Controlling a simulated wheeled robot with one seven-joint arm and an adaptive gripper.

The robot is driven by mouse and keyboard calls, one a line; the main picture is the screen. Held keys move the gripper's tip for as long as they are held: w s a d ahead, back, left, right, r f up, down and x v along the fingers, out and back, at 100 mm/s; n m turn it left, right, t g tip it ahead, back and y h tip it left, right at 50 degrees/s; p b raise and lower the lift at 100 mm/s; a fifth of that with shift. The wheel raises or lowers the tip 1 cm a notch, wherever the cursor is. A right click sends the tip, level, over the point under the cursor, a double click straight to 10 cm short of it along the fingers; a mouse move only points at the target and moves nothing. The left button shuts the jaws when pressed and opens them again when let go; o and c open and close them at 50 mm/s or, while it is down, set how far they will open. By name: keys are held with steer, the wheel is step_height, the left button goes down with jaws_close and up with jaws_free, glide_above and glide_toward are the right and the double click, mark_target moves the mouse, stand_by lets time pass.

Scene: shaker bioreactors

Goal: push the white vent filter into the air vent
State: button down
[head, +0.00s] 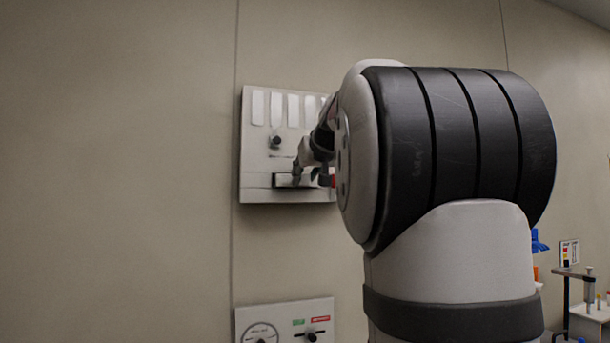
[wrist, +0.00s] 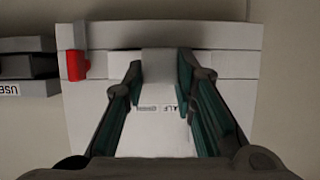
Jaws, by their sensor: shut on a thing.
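My gripper (wrist: 161,65) is shut on a pale block, which looks like the white vent filter (wrist: 160,69), between its two fingertips. The block lies against the white wall panel (wrist: 225,38), over a raised band that crosses it. I cannot tell how deep it sits or make out the air vent's opening behind it. In the head view my gripper (head: 297,172) is at the lower part of the panel (head: 256,152), near a dark slot. My arm hides the panel's right side.
A red piece (wrist: 77,66) sits on the panel left of the fingers. Further left is a grey unit (wrist: 28,44) with a dark recess. In the head view a black knob (head: 276,142) stands out above my gripper. A second panel (head: 286,318) with a dial is below.

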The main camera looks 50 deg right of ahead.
steer(key=shift+w+d+p, duration=0.35)
steer(key=shift+w, duration=0.2)
steer(key=shift+w+d+p, duration=0.3)
steer(key=shift+w+d, duration=0.05)
steer(key=shift+w, duration=0.2)
stand_by(1.6)
steer(key=c, duration=1.2)
jaws_free()
steer(key=v, duration=1.2)
steer(key=shift+a, duration=0.1)
